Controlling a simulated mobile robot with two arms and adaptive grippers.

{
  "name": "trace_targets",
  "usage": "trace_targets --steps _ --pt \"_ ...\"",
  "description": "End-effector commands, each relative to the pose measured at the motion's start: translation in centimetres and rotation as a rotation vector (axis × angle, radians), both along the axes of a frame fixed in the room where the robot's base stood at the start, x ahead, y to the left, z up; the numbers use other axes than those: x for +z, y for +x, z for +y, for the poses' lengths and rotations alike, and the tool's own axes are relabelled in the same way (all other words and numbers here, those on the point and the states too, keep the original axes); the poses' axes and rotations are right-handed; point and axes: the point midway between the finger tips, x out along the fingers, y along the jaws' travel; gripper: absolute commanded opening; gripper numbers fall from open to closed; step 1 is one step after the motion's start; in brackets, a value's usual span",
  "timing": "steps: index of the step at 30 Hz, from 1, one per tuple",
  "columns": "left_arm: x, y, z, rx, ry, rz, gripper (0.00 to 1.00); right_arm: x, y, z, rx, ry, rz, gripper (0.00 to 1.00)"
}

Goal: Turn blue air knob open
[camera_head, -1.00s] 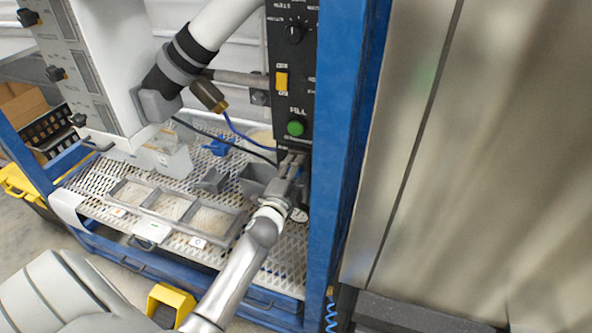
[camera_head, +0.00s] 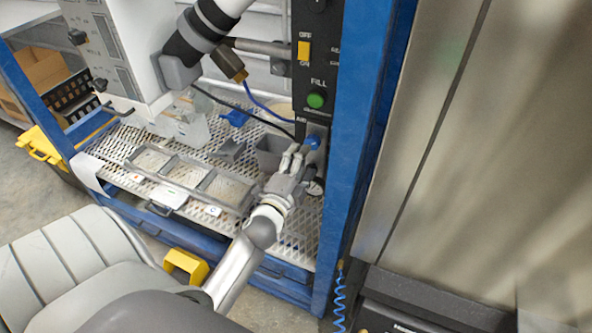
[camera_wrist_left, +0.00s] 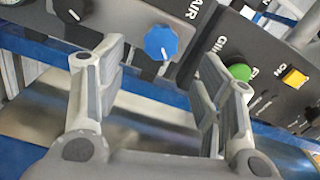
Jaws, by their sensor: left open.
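The blue air knob (camera_head: 312,142) is on the panel below the green FILL button, in the head view. In the left wrist view the blue knob (camera_wrist_left: 161,43) has a scalloped rim and a white pointer line, next to the word AIR. My left gripper (camera_head: 295,152) is open and close to the knob in the head view. In the left wrist view its two fingers (camera_wrist_left: 160,75) stand apart to either side of the knob, with nothing between them. I cannot tell how deep the gap to the knob is. My right gripper is not seen.
The green button (camera_head: 316,100) and a yellow switch (camera_head: 304,50) sit above the knob. A black knob (camera_wrist_left: 73,15) is beside it in the wrist view. A blue frame post (camera_head: 362,140) stands just right of the panel. A grey divided tray (camera_head: 160,187) lies on the mesh deck.

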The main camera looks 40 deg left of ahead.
Motion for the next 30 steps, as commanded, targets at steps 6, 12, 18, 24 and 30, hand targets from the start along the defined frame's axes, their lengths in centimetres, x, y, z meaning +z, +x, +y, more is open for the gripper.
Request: trace_targets --steps 6,12,18,24,30 --pt "-0.1 -2.7 -0.7 0.001 -0.002 0.002 0.62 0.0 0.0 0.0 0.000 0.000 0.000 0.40" --pt "0.0 -3.5 -0.9 0.000 -0.001 0.000 0.62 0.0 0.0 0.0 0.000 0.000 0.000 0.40" --pt "0.0 -3.5 -0.9 0.000 -0.001 0.000 0.62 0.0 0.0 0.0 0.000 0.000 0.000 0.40" --pt "0.0 -3.5 -0.9 0.000 -0.001 0.000 0.62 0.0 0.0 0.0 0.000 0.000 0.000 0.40" --pt "-0.1 -3.6 -0.8 0.008 -0.021 0.008 0.62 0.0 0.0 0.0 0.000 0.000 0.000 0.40"
